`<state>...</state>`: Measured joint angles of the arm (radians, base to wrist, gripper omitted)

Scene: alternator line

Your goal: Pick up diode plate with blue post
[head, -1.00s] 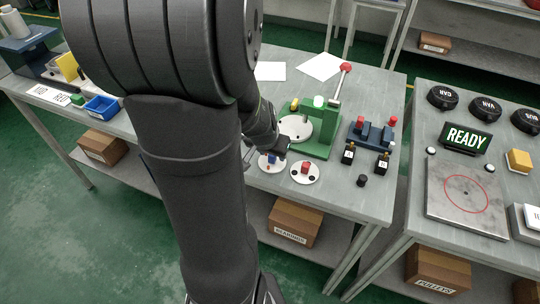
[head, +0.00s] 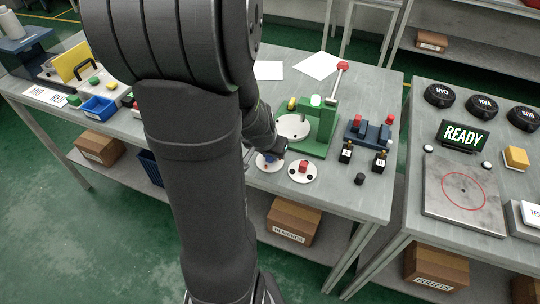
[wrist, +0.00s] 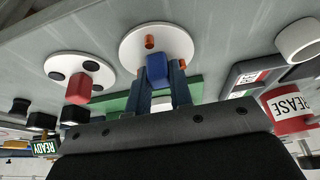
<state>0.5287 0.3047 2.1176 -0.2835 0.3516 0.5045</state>
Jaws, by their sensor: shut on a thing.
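The diode plate with the blue post is a white disc (head: 262,168), partly hidden by my arm in the head view. In the wrist view, the same white disc (wrist: 134,47) shows with small orange studs on it. Its blue post (wrist: 157,66) stands between my two fingers. My gripper (wrist: 158,74) is shut on that post; in the head view its end (head: 275,153) is over the plate. I cannot tell whether the plate touches the table. A second white plate with a red post (head: 303,167) lies just to the right, and also shows in the wrist view (wrist: 78,88).
A green press (head: 318,142) with a red-knobbed lever stands behind the plates. A blue fixture (head: 369,134) and small black blocks are to the right. A blue bin (head: 99,107) is on the left. The table's front edge is close to the plates.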

